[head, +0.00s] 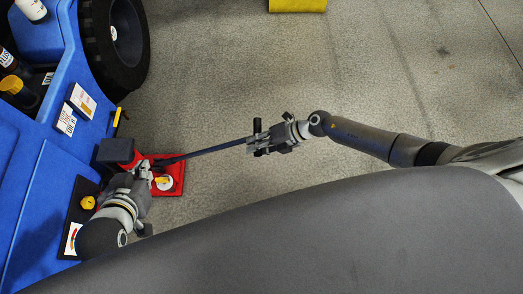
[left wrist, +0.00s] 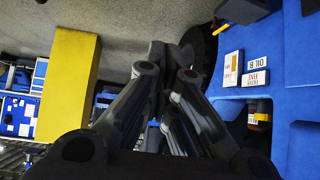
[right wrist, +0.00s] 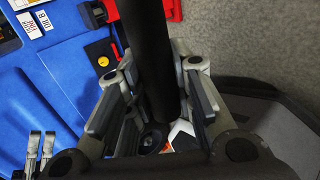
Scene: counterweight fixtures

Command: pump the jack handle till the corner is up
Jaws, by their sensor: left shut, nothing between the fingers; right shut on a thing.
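The red jack (head: 180,176) stands on the floor beside the blue body (head: 40,165). Its long dark handle (head: 212,149) slants up to the right. My right gripper (head: 258,141) is shut on the handle's outer end; in the right wrist view the black handle (right wrist: 150,60) runs between the fingers. My left gripper (head: 146,172) is shut and empty, low over the jack's left part and hiding some of it. In the left wrist view its fingers (left wrist: 172,58) meet with nothing between them. I cannot tell how high the corner is.
A black wheel (head: 116,40) is at the upper left. A dark block (head: 116,150) is next to the jack. Small labelled boxes (head: 82,100) and bottles lie on the blue body. A yellow block (head: 297,5) is at the top edge. The grey floor (head: 220,80) between is clear.

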